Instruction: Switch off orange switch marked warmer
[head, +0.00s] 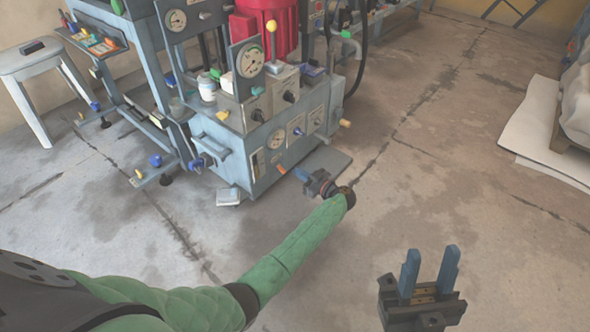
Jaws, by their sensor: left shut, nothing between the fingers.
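A small orange lever (281,169) sticks out low on the front of the blue-grey press cabinet (262,158). No label beside it can be read at this size, so I cannot tell if it is marked warmer. My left gripper (297,172) is shut and empty, with its blue fingertips just right of the orange lever. I cannot tell if they touch it. My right gripper (430,262) is open and empty above the floor at the lower right, far from the cabinet.
A white stool (42,68) is at the left, a white mat (532,128) at the right. The middle floor is clear.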

